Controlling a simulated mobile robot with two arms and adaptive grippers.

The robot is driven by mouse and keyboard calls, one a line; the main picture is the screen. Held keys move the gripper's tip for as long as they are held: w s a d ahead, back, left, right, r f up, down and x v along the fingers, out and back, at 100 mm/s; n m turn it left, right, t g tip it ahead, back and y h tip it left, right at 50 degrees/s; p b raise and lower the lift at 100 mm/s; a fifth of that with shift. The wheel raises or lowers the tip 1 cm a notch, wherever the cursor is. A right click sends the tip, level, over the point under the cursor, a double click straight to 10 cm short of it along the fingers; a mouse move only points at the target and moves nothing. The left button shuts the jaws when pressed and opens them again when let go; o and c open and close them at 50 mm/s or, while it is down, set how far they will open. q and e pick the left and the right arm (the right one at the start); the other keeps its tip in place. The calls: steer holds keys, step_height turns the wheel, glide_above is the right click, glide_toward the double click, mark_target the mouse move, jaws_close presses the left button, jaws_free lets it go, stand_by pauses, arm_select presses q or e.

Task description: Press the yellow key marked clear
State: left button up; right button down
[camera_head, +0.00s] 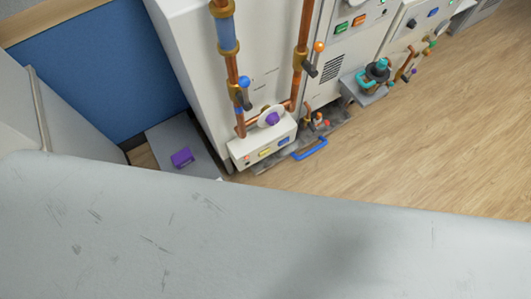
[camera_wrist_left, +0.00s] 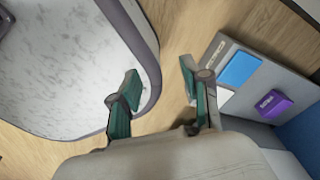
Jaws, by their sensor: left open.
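The yellow key (camera_head: 265,152) is small in the head view, on the front of a low white box (camera_head: 245,158) at the foot of a white cabinet. A blue key (camera_head: 284,141) sits to its right. The marking on the yellow key is too small to read. My left gripper (camera_wrist_left: 160,75) is open and empty in the left wrist view, above the floor and apart from everything. The yellow key does not show in that view. Neither gripper shows in the head view.
Copper pipes with valves (camera_head: 231,68) and a purple knob (camera_head: 272,118) stand above the box. A blue handle (camera_head: 310,149) is beside it. A purple block (camera_wrist_left: 272,102) and blue pad (camera_wrist_left: 240,69) are on a grey panel. Wooden floor (camera_head: 430,140) is clear at right.

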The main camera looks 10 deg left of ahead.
arm_select(q)
jaws_close()
stand_by(1.2)
